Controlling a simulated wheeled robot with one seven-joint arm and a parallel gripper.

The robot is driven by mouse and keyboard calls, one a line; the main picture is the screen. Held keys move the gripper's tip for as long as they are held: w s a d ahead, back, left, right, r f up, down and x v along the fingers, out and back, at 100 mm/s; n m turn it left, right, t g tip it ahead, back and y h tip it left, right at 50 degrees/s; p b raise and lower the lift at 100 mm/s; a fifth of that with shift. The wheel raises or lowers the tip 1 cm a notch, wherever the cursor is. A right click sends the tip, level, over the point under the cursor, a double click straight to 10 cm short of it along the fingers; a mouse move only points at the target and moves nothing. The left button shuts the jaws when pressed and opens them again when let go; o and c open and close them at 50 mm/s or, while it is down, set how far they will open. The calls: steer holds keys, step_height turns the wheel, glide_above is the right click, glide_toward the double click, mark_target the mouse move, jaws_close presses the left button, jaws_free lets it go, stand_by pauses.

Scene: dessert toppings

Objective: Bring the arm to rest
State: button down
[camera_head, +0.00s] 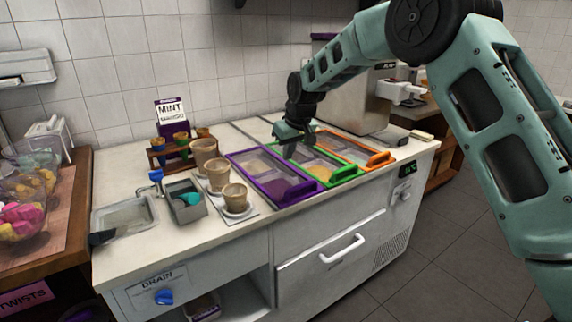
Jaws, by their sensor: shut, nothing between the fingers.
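My arm comes in from the right and bends down toward the counter. My gripper (291,150) is at its end, pointing down above the far end of the topping bins. It is shut with nothing visible in it. Below it are the purple-framed bin (283,189), the green-framed bin (341,177) and the orange-framed bin (379,159), set side by side in the counter. At this angle I cannot tell the gap between the fingertips and the bin lids.
Several tan cups (218,172) stand on the counter left of the bins. A grey caddy (187,205) and a sink (125,217) are further left. A sign reading MINT (171,112) stands behind. A machine (354,103) stands at the back right. Open floor (440,250) lies front right.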

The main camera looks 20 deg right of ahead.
steer(key=s+a+r+n+g, duration=0.1)
steer(key=s+a, duration=0.3)
steer(key=s, duration=0.4)
steer(key=s+a+r+y, duration=0.1)
steer(key=s+a+r, duration=0.1)
steer(key=s+a, duration=0.35)
steer(key=s+a+r+n+g, duration=0.1)
steer(key=s+a, duration=0.1)
steer(key=s, duration=0.7)
steer(key=s+d+f+n+g, duration=0.1)
steer(key=s, duration=1.2)
steer(key=s+d+f+n+g+h, duration=0.1)
steer(key=s+d+f, duration=0.1)
steer(key=s, duration=1)
steer(key=shift+s+h, duration=0.3)
steer(key=shift+s, duration=0.05)
steer(key=shift+f, duration=0.1)
